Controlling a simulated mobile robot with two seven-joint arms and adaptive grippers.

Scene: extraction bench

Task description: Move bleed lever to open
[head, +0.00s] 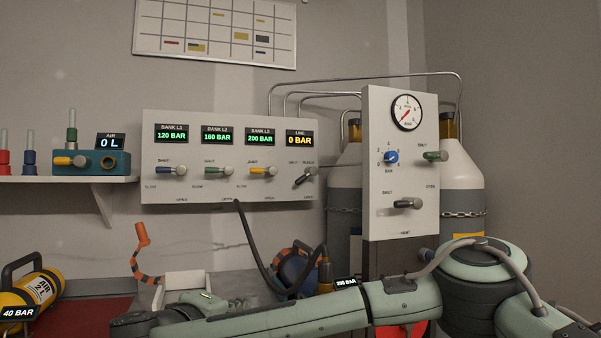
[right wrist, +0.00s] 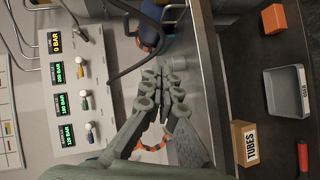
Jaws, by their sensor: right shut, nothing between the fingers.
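The bleed lever (head: 305,178), with a dark handle, sits under the LINE display reading 0 BAR, at the right end of the wall panel (head: 230,190). Its handle slants between the labels around it; the small lettering is hard to read. In the right wrist view the lever (right wrist: 82,36) shows at the top left, apart from my fingers. My right gripper (right wrist: 163,78) is shut and empty, over the bench. In the head view my right arm crosses the bottom edge, with the gripper (head: 128,324) low at left, well below the panel. My left gripper is not seen.
Three bank levers, blue (head: 178,170), green (head: 224,171) and yellow (head: 268,171), stick out beside it. The upright gauge panel (head: 400,150) stands right. A TUBES box (right wrist: 246,145) and grey tray (right wrist: 300,92) lie on the bench.

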